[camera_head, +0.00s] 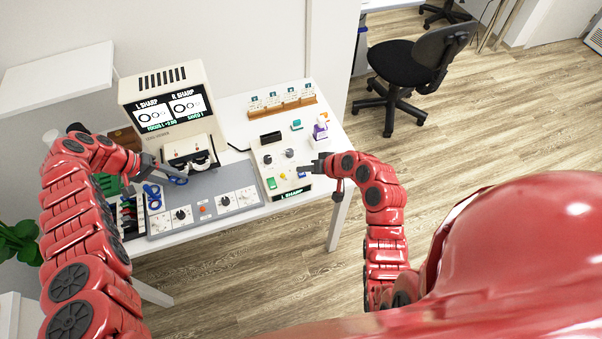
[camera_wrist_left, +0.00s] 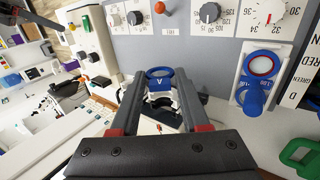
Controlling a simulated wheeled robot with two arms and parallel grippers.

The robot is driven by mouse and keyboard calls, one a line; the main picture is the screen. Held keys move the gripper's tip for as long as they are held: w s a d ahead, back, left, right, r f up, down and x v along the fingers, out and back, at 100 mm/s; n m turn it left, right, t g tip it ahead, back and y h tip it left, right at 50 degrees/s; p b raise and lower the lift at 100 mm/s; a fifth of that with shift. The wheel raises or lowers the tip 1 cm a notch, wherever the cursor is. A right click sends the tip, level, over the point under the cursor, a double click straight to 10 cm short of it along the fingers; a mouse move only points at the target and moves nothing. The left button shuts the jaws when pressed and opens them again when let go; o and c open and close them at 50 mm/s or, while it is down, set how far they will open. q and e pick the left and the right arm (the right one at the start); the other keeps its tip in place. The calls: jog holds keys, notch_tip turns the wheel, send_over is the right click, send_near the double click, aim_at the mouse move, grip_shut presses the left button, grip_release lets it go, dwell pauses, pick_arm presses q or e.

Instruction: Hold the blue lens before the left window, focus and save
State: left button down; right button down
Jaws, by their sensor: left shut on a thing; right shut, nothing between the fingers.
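My left gripper (camera_head: 162,171) is shut on the handle of a blue ring-shaped lens (camera_head: 177,180). The lens shows between the fingertips in the left wrist view (camera_wrist_left: 160,72). In the head view it appears just below the left window (camera_head: 178,163) of the cream machine (camera_head: 140,92); its exact alignment is hard to tell. The machine's screen (camera_head: 170,109) reads L SHARP, R SHARP, a FOCUS L value near +3.00 and SAVED 1. My right gripper (camera_head: 310,166) is shut and empty at the right side of the control box (camera_head: 262,160), whose lower display (camera_head: 291,193) reads L SHARP.
A wooden rack (camera_head: 283,106) with cards and a small purple-and-white object (camera_head: 320,132) stand behind the box.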

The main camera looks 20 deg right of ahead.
jog(key=shift+r, duration=2.5)
jog(key=shift+r, duration=0.1)
jog(key=v, duration=1.2)
